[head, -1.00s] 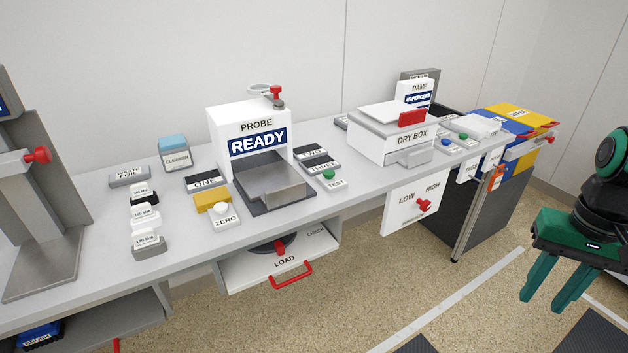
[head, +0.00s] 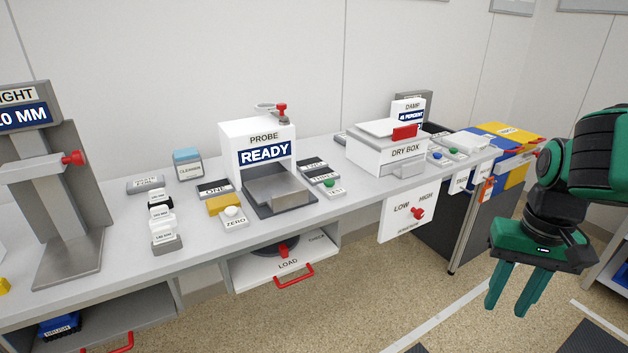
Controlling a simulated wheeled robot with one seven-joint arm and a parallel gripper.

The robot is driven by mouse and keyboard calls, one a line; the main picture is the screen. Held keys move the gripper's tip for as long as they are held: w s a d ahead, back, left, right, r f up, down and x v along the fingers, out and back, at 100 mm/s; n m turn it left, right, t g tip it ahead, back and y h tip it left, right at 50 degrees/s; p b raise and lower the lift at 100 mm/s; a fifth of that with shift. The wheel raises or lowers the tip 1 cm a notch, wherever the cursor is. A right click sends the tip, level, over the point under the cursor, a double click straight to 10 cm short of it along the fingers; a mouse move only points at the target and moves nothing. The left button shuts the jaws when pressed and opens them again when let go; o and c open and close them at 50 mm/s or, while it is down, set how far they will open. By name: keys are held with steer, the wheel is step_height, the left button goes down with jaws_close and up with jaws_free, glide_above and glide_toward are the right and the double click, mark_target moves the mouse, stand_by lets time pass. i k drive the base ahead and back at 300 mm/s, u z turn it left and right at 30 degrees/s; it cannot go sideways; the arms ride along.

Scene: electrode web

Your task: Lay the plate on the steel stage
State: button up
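My gripper (head: 506,308) hangs at the right, fingers pointing down and apart with nothing between them. It is over the floor, away from the bench. A steel stand (head: 75,255) with a flat base, red knob and height display is at the left of the bench. The PROBE unit (head: 256,141) reads READY, with a flat grey metal bed (head: 262,208) and a raised metal block in front. I cannot tell which of these is the steel stage. No thing is clearly identifiable as the plate.
A dry box (head: 385,152) with a red handle stands on the bench's right part. A yellow block (head: 224,204), ZERO button (head: 232,217) and small labelled blocks sit left of the probe. The LOAD drawer (head: 280,270) juts out below. Open floor lies before the bench.

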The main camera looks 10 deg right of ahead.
mark_target(276, 186)
steer(key=u, duration=0.05)
steer(key=i, duration=1)
steer(key=z, duration=0.05)
